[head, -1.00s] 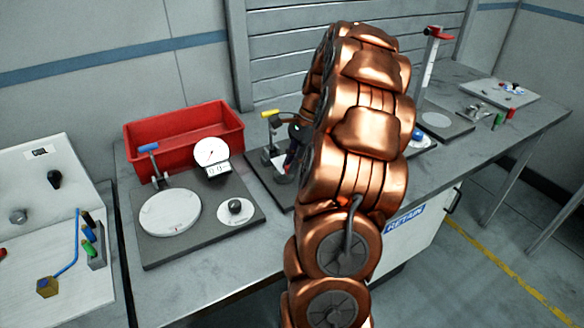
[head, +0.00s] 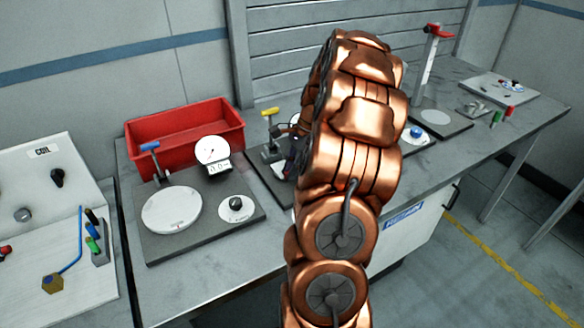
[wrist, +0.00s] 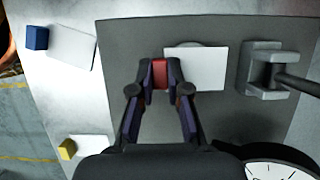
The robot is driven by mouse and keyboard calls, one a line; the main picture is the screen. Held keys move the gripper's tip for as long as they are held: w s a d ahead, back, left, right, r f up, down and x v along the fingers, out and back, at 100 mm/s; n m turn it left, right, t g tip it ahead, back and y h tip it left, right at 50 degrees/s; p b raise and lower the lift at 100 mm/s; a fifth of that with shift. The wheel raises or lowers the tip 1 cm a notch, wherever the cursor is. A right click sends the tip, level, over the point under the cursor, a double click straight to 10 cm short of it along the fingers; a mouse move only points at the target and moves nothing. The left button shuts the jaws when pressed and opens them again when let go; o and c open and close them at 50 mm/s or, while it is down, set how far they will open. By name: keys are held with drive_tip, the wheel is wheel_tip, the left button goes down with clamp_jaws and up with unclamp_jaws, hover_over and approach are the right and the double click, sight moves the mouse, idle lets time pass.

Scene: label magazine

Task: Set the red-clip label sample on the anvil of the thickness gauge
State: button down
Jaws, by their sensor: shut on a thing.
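In the wrist view, my gripper (wrist: 159,76) is shut on the red clip (wrist: 159,72) of a label sample. Its white label (wrist: 197,70) extends to the right, over a dark base plate (wrist: 130,45). A rounded grey edge, apparently the anvil (wrist: 201,43), shows from under the label. I cannot tell whether the label touches it. A grey gauge block with a rod (wrist: 266,76) stands right of the label.
Blue-clip (wrist: 37,38) and yellow-clip (wrist: 67,149) samples lie to the left in the wrist view; a dial (wrist: 278,170) is at lower right. The head view shows a red bin (head: 185,137), a blue-levered instrument (head: 218,231) and a red-levered stand (head: 434,75).

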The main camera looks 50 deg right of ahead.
drive_tip(key=c, duration=1.1)
unclamp_jaws()
drive_tip(key=shift+f, duration=0.1)
drive_tip(key=shift+c, duration=0.2)
drive_tip(key=b+v, duration=0.3)
drive_tip(key=v, duration=0.9)
drive_tip(key=a+n+g+h, duration=0.15)
drive_tip(key=a+n, duration=0.95)
drive_tip(key=a, duration=1.4)
drive_tip(key=s+a+f+n+g+h, duration=0.1)
drive_tip(key=s+a+f+n, duration=0.3)
drive_tip(key=s, duration=0.5)
drive_tip(key=s+a+f+n+h, duration=0.1)
drive_tip(key=s+a+f+n, duration=0.3)
drive_tip(key=s+a+n, duration=0.2)
drive_tip(key=s+a, duration=0.2)
drive_tip(key=s, duration=0.2)
drive_tip(key=shift+s+n+g+h, duration=0.35)
drive_tip(key=shift+n, duration=0.05)
